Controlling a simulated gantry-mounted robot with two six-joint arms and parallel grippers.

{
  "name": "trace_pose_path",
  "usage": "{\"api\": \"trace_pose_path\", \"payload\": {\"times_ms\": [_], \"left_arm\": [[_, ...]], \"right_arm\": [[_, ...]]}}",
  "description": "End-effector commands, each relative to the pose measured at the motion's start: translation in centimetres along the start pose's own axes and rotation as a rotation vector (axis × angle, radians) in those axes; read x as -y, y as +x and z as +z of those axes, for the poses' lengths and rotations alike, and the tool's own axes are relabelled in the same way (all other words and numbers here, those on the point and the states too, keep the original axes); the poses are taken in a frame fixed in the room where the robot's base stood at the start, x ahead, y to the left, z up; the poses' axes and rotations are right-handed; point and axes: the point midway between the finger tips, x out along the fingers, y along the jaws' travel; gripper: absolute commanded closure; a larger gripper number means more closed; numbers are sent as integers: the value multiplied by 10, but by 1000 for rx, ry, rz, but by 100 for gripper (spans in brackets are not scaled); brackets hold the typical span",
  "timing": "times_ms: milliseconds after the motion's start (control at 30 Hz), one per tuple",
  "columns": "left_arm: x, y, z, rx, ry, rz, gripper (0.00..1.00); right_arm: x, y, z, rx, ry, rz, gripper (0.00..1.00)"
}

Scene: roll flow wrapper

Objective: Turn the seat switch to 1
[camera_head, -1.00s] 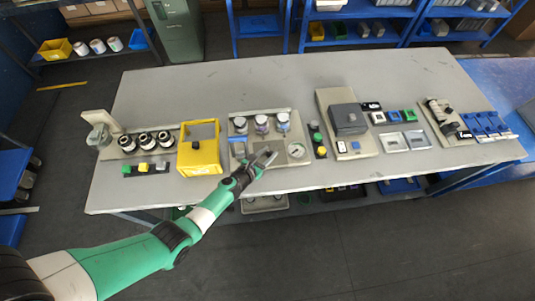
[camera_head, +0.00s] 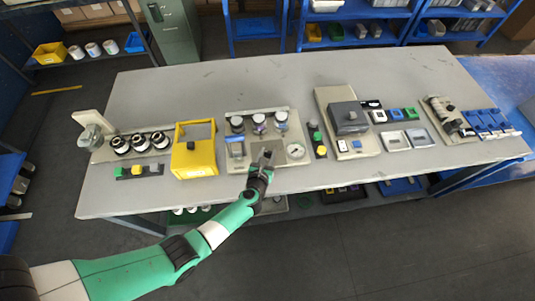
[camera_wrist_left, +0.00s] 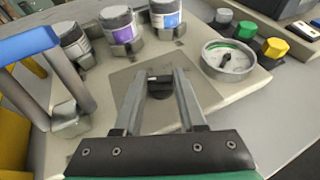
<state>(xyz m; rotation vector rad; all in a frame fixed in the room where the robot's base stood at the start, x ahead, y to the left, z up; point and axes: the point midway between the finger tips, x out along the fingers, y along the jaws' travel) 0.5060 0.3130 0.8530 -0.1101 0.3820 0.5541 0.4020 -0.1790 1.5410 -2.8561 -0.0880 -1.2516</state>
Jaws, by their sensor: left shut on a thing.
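The seat switch is a small black knob (camera_wrist_left: 159,86) on a grey square plate (camera_wrist_left: 122,80) of the beige panel, seen in the left wrist view. My left gripper (camera_head: 266,157) is over that plate (camera_head: 296,151) in the head view. In the left wrist view its two fingers (camera_wrist_left: 159,80) stand on either side of the knob, shut on it. The fingers hide parts of the knob, and I cannot read its position or any marks. My right gripper is not in view.
A round gauge (camera_wrist_left: 230,60) is right of the plate. Behind it stand capped jars (camera_wrist_left: 118,24). A blue handle (camera_wrist_left: 30,45) rises at the left. In the head view a yellow box (camera_head: 196,158) is left of the panel; the table's back (camera_head: 250,82) is clear.

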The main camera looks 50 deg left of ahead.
Motion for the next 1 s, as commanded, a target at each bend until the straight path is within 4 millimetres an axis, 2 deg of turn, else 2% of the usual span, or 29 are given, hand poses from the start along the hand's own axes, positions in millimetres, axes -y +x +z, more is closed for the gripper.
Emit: {"api": "trace_pose_path", "payload": {"times_ms": [100,133,267,533,667,767,1000], "left_arm": [[0,0,-1,-2,0,0,100],[0,0,-1,-2,0,0,55],[0,0,-1,-2,0,0,31],[0,0,0,0,0,-1,30],[0,-8,1,-2,2,-2,30],[0,-26,4,-2,2,-3,30],[1,-83,3,-2,3,-5,30]], "right_arm": [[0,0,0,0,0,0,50],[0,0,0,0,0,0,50],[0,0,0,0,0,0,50],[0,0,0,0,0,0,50],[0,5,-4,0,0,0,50],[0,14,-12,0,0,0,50],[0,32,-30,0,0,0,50]]}}
